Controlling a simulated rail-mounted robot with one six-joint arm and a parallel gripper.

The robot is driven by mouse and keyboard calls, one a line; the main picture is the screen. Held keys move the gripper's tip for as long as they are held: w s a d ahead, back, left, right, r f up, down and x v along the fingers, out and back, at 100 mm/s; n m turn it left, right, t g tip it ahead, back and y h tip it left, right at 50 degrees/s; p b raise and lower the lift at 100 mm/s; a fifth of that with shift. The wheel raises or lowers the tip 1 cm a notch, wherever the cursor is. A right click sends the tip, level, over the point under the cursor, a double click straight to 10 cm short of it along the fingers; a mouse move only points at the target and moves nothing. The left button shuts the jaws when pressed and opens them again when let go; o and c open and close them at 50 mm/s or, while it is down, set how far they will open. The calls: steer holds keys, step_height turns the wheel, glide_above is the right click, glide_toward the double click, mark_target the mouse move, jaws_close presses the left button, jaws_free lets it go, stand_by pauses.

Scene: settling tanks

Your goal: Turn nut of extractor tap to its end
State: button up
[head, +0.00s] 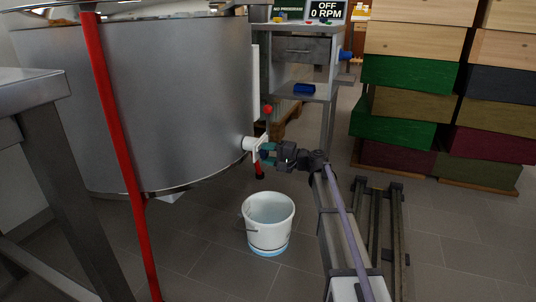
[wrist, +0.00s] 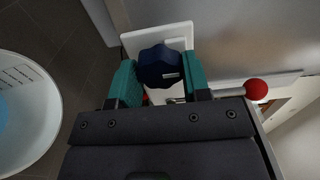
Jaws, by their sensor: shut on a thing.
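The extractor tap (head: 249,143) is a white fitting low on the steel tank, with a white plate that also shows in the wrist view (wrist: 185,36). Its nut (wrist: 160,64) is a dark blue lobed knob in front of that plate. My gripper (head: 266,153) is at the tap in the head view. In the wrist view, its two teal fingers (wrist: 160,80) stand on either side of the nut and are shut on it. The nut is hard to make out in the head view. A white bucket (head: 268,222) stands on the floor below the tap.
The large steel extractor tank (head: 190,100) fills the left, with a red post (head: 115,120) in front. A red ball knob (head: 268,109) is above the tap. Stacked coloured hive boxes (head: 400,104) stand at right. The tiled floor around the bucket is clear.

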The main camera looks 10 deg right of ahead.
steer(key=o, duration=0.9)
steer(key=v, duration=1.1)
steer(key=shift+a+f, duration=0.1)
